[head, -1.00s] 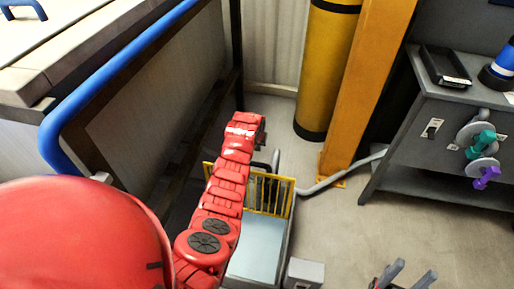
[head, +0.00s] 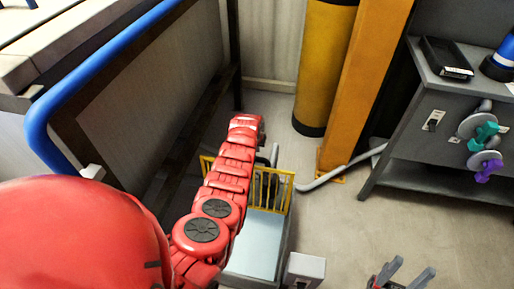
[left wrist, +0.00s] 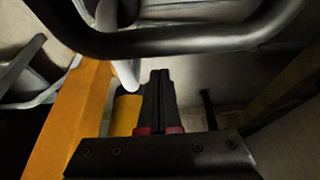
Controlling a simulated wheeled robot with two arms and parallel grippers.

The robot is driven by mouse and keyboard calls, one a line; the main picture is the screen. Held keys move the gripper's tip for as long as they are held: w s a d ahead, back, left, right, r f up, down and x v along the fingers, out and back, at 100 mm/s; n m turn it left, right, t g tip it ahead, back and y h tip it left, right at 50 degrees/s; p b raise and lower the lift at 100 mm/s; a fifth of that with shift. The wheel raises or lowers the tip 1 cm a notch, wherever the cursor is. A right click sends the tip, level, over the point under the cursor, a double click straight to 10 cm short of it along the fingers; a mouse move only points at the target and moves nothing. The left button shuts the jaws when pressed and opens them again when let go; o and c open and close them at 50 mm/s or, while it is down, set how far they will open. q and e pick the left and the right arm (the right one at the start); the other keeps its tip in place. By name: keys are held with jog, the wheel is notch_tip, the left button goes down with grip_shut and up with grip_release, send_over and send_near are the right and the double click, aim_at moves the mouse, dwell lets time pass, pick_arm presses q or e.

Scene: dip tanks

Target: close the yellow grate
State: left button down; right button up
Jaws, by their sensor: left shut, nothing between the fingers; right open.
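The yellow grate (head: 284,191) stands upright with thin vertical bars at the far end of a low, pale blue-topped unit (head: 254,246) on the floor. My red left arm passes in front of it and hides its middle. My left gripper is at the far end of that arm; its fingers are largely hidden in the head view. The left wrist view shows my left gripper (left wrist: 160,75) with its dark fingers together and empty. The grate cannot be made out there. My right gripper (head: 403,272) is open and empty at the bottom edge, right of the unit.
A blue rail (head: 90,75) and dark frame stand left of my left arm. An orange post (head: 362,85) and yellow cylinder (head: 324,70) stand behind. A grey pipe (head: 340,172) crosses the floor beside the grate. A grey bench (head: 415,180) stands right.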

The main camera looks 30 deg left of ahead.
pick_arm(q)
jog(key=shift+s+d+r, duration=0.15)
jog(key=shift+s+r, duration=0.05)
jog(key=shift+s, duration=0.35)
jog(key=shift+s+d+r, duration=0.15)
jog(key=shift+s, duration=0.45)
jog(key=shift+s+d+r, duration=0.15)
jog(key=shift+s+r, duration=0.05)
jog(key=shift+s, duration=0.35)
